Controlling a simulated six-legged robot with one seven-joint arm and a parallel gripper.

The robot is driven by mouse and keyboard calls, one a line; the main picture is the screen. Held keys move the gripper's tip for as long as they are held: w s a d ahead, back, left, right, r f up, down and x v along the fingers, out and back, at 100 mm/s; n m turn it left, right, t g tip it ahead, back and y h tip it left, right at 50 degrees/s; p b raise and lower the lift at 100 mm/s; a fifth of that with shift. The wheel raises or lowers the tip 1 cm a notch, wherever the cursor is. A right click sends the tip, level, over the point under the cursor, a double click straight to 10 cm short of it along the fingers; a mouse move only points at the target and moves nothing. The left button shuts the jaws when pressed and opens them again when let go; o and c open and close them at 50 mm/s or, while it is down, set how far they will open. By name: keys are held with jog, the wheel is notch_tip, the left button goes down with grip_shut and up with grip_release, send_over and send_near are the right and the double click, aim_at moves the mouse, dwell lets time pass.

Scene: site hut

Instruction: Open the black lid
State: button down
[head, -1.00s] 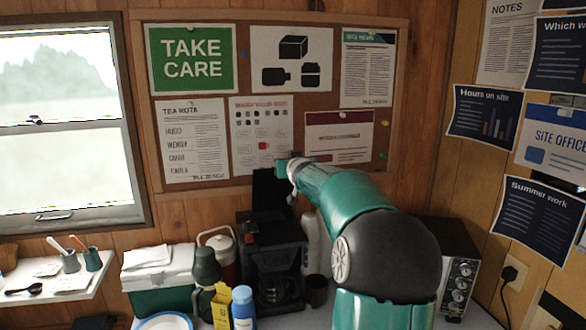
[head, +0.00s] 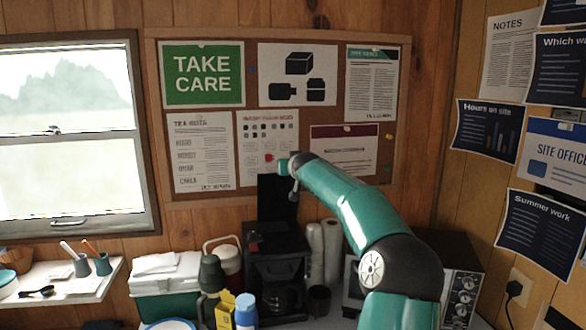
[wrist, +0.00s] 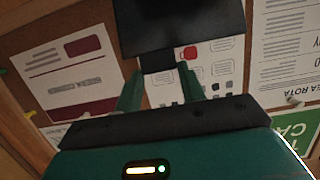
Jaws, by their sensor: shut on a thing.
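The black lid (head: 272,205) belongs to the black coffee maker (head: 275,262) and stands raised, about upright, at its back. In the wrist view the lid (wrist: 180,25) is a dark flat panel, with a narrower dark part between my fingertips. My gripper (wrist: 158,68) is shut on that part. In the head view my gripper (head: 290,178) is at the lid's upper edge, and its fingers are too small to make out well. The glass jug (head: 280,298) sits in the coffee maker below.
A green flask (head: 211,280), a blue bottle (head: 245,308) and a cool box (head: 165,275) stand left of the coffee maker. Pale rolls (head: 323,250), a dark mug (head: 319,299) and an oven (head: 463,280) stand right. A pinboard (head: 300,125) hangs close behind.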

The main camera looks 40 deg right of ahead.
jog(key=shift+r, duration=0.45)
jog(key=c, duration=0.8)
grip_release()
jog(key=shift+a, duration=0.1)
jog(key=shift+c, duration=0.2)
jog(key=v, duration=1.3)
jog(key=shift+s+f, duration=0.25)
jog(key=shift+s, duration=0.05)
jog(key=shift+a, duration=0.1)
